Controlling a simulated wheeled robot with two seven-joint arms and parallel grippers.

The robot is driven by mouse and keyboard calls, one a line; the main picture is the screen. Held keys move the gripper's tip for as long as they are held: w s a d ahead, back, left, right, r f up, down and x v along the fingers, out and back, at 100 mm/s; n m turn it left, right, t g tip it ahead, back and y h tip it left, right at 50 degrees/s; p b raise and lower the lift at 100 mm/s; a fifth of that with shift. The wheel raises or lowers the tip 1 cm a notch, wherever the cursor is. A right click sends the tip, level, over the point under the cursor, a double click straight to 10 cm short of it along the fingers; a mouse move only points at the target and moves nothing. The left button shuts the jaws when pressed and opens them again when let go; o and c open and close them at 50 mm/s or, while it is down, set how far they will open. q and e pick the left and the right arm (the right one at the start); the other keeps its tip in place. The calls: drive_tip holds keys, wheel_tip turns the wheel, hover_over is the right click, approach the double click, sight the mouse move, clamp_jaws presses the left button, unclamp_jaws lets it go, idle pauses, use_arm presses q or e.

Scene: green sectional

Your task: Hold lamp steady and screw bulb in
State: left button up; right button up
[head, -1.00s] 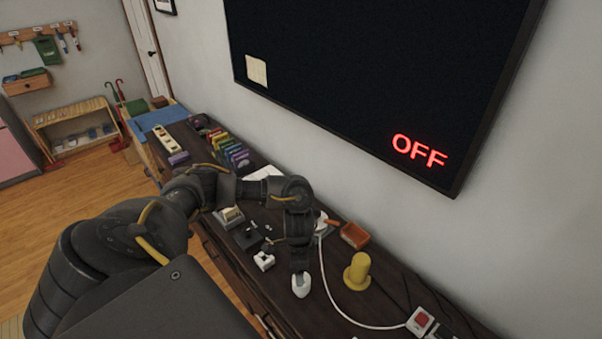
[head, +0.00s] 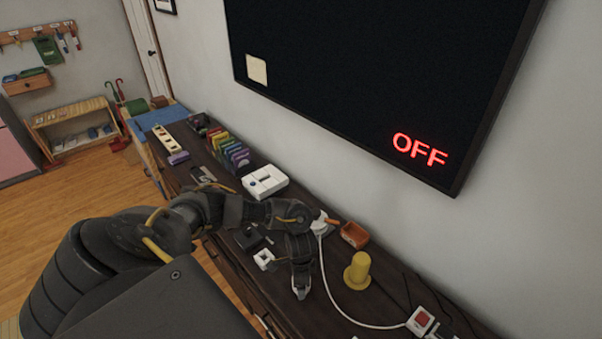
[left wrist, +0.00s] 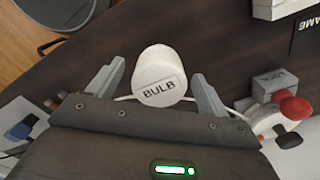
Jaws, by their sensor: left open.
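A white bulb (left wrist: 160,72) marked "BULB" stands between the spread fingers of my left gripper (left wrist: 158,82) in the left wrist view, with a gap on each side. In the head view my left gripper (head: 301,286) points down at the near part of the dark cabinet top, and its fingers mostly hide the bulb. A white round piece with a cable (head: 321,226), possibly the lamp, sits behind my left wrist and is partly hidden. My right gripper is not in view.
On the dark cabinet (head: 340,314), a yellow cylinder (head: 358,270) stands right of my left gripper. A white cable runs to a red switch box (head: 420,320). An orange tray (head: 354,234) lies behind. A white box (head: 265,181) and a colored rack (head: 230,150) stand farther left.

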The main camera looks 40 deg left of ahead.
use_arm(q)
drive_tip(key=shift+f, duration=1.35)
drive_tip(key=c, duration=1.1)
drive_tip(key=shift+o, duration=0.2)
drive_tip(key=shift+r, duration=0.1)
